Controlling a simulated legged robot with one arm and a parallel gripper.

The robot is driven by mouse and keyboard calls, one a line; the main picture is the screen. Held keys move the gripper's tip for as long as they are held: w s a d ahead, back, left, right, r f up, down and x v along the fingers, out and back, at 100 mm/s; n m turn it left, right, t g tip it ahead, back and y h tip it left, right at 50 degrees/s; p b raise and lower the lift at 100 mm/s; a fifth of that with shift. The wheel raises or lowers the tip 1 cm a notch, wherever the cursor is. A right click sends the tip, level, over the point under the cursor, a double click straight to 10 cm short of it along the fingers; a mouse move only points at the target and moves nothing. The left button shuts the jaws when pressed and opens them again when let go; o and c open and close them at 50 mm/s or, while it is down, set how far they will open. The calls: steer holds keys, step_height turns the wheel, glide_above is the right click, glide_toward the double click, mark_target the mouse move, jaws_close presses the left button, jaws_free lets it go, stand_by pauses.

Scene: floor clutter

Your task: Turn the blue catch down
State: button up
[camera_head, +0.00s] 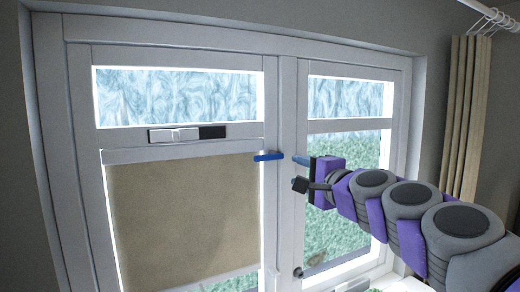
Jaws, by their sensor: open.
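The blue catch (269,156) is a short bar lying nearly level on the window's middle frame, left of my gripper. My gripper (297,173) comes in from the right on my purple and grey arm. Its jaws are apart and empty, with a gap between its tip and the catch. A blue-grey piece (301,160) shows at the upper side of the gripper; I cannot tell whether it is a finger or part of the window behind.
The white window (285,47) has a tan blind (185,215) over the left pane. A black and white fitting (188,133) sits above the blind. A small dark knob (298,272) is low on the right sash. A beige curtain (467,115) hangs at the right.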

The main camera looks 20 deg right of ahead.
glide_toward(265, 160)
steer(key=w+p, duration=0.1)
steer(key=w, duration=0.6)
steer(key=shift+w+d+p, duration=0.15)
steer(key=shift+p, duration=0.2)
steer(key=w, duration=0.1)
steer(key=w+a, duration=0.1)
steer(key=shift+w+r, duration=0.1)
steer(key=shift+w, duration=0.3)
steer(key=shift+w+a, duration=0.4)
steer(key=shift+a, duration=0.05)
steer(key=shift+d, duration=0.75)
steer(key=c, duration=0.3)
steer(key=shift+a, duration=0.2)
jaws_close()
